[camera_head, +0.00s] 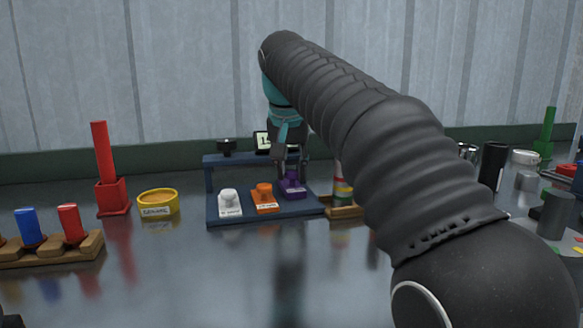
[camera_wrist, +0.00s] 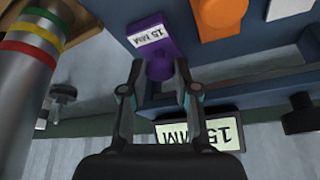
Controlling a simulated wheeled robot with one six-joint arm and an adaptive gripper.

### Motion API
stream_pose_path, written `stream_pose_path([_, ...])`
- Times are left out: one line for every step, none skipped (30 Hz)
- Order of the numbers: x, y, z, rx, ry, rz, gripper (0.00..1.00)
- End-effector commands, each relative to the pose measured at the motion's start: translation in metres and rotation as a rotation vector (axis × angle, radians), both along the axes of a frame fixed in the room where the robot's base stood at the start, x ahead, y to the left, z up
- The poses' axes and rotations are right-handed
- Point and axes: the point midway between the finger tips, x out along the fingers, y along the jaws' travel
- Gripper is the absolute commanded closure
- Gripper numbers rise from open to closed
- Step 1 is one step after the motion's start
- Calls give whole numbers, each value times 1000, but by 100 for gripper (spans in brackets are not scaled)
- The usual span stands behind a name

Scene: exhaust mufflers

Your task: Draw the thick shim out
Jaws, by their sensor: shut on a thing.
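The purple shim (camera_head: 293,188) sits at the right end of a row on the blue stand (camera_head: 290,212). In the wrist view, the purple shim (camera_wrist: 148,22) has a label reading 15 MM and a round knob. My gripper (camera_head: 290,174) points down at it from above. In the wrist view, the fingers of my gripper (camera_wrist: 159,68) are closed on either side of the knob. The orange shim (camera_head: 264,198) and the white shim (camera_head: 230,203) stand to its left, each with a knob and label. I cannot tell whether the purple shim is lifted off the stand.
A small display (camera_wrist: 200,134) reads 15 MM behind the shims. A silver cylinder with colored bands (camera_wrist: 28,75) stands close beside my gripper on a wooden base (camera_head: 345,211). A yellow ring (camera_head: 158,203), a red post (camera_head: 104,160) and a wooden rack (camera_head: 60,252) are left. The front table is clear.

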Motion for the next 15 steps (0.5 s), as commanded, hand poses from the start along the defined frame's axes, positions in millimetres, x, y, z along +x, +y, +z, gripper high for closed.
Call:
stream_pose_path([-1,0,0,0,0,0,100])
stream_pose_path([-2,-1,0,0,0,0,100])
stream_pose_path([-5,-1,0,0,-1,0,100])
stream_pose_path([-8,-2,0,1,-1,0,100])
stream_pose_path([-12,-3,0,1,-2,0,100])
stream_pose_path([-17,-5,-1,0,-1,0,100])
stream_pose_path([-22,-6,-1,1,-1,0,100])
stream_pose_path([-26,-7,-1,1,-2,0,100])
stream_pose_path([-32,-9,-1,0,-1,0,100])
stream_pose_path([-35,-10,-1,1,-1,0,100])
stream_pose_path([-39,-11,0,1,-2,0,100])
stream_pose_path([-42,-12,-1,1,-2,0,100])
stream_pose_path([-44,-13,-1,0,-1,0,100])
stream_pose_path([-46,-13,0,0,-1,0,100])
stream_pose_path([-47,-14,0,0,-1,0,100])
